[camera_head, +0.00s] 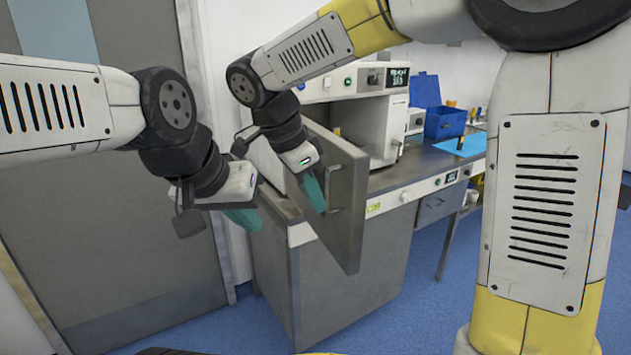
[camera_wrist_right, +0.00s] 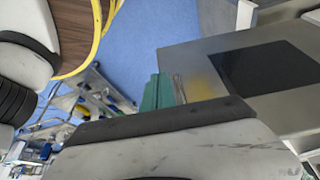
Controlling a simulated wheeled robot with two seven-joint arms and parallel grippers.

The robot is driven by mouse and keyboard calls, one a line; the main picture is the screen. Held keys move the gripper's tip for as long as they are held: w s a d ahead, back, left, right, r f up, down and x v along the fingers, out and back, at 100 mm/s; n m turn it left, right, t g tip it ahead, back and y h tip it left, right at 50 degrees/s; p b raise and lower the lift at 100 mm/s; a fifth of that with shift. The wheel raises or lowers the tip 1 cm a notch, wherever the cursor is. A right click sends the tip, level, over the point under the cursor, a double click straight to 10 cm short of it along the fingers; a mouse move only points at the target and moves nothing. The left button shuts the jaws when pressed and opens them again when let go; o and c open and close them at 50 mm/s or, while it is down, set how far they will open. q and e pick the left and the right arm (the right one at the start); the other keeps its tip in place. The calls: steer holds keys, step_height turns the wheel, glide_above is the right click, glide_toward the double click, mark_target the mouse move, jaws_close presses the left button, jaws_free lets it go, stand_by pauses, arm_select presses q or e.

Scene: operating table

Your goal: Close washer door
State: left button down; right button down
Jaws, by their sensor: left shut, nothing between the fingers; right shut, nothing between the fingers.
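The washer door (camera_head: 350,215) is a thick grey panel with a bar handle (camera_head: 334,190). It stands swung out from the washer (camera_head: 367,82), a pale cabinet with a display on the counter, and reaches past the counter's front edge. My right gripper (camera_head: 316,195) is shut and empty, its teal fingers pointing down in front of the door beside the handle. I cannot tell if they touch it. The right wrist view shows these fingers (camera_wrist_right: 160,92) next to a grey surface with a dark rectangle. My left gripper (camera_head: 243,217) is shut and empty, left of the door.
The grey counter (camera_head: 412,167) runs back to the right, with a blue box (camera_head: 445,122) and a blue sheet (camera_head: 463,144) on it. A grey door (camera_head: 100,230) stands at the left. Blue floor shows at the right.

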mark_target(340, 207)
steer(key=shift+w+d+f, duration=0.4)
steer(key=shift+d+f, duration=0.15)
steer(key=shift+d, duration=0.25)
steer(key=shift+w+d+f, duration=0.45)
steer(key=shift+d+f, duration=0.1)
steer(key=shift+d, duration=0.25)
steer(key=shift+w+d+f, duration=0.4)
steer(key=shift+d+f, duration=0.15)
steer(key=shift+d, duration=0.25)
